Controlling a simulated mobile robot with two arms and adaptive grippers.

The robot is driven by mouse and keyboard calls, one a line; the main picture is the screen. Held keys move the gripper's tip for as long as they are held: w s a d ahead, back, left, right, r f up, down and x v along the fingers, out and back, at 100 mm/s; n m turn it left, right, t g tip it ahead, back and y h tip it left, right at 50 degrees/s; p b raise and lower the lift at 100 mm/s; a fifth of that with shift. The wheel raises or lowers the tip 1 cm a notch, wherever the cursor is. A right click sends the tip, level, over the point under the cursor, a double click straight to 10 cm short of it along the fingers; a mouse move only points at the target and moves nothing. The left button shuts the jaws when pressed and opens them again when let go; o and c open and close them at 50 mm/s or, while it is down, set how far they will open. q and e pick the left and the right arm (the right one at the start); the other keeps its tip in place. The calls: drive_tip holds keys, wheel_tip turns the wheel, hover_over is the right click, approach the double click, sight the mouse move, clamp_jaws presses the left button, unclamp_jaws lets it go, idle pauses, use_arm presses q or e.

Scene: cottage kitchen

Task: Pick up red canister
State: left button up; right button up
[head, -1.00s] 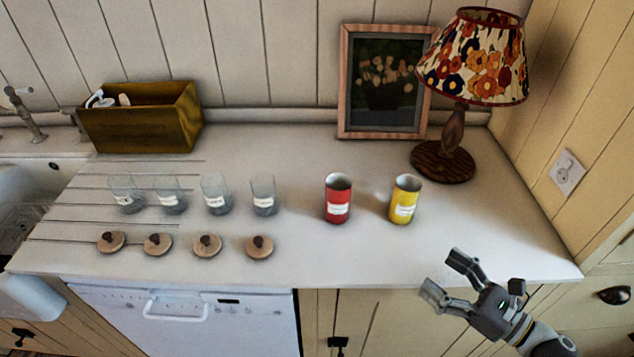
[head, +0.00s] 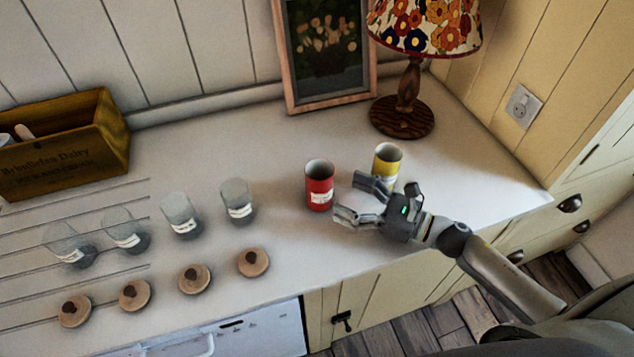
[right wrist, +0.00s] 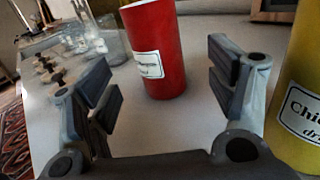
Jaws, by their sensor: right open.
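The red canister (head: 319,187) stands upright on the counter, open at the top, with a white label. It also shows in the right wrist view (right wrist: 157,45), ahead of and between the two fingers. My right gripper (head: 350,198) is open and empty, just right of the red canister in the head view; I see no contact. In the right wrist view the open right gripper (right wrist: 165,95) points at the canister's lower part. My left gripper is not in view.
A yellow canister (head: 387,161) stands close behind my right gripper, and shows at the right edge of the wrist view (right wrist: 300,100). Several glass jars (head: 238,200) and wooden lids (head: 253,262) stand left. A lamp (head: 402,117) and picture frame (head: 330,98) are behind.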

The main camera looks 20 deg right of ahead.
sight(331, 191)
drive_tip(key=x, duration=0.2)
drive_tip(key=shift+w+a+p, duration=0.2)
drive_tip(key=shift+a+p, duration=0.05)
drive_tip(key=shift+p, duration=0.05)
drive_tip(key=shift+w+a+r+p, duration=0.15)
drive_tip(key=shift+w+a+p, duration=0.05)
drive_tip(key=shift+a+p, duration=0.1)
drive_tip(key=p+x, duration=0.2)
drive_tip(key=x, duration=0.2)
drive_tip(key=shift+s, duration=0.1)
drive_tip(key=shift+a, duration=0.2)
drive_tip(key=shift+d+f, duration=0.1)
drive_tip(key=shift+f, duration=0.15)
drive_tip(key=shift+c, duration=0.7)
drive_tip(key=c, duration=1.1)
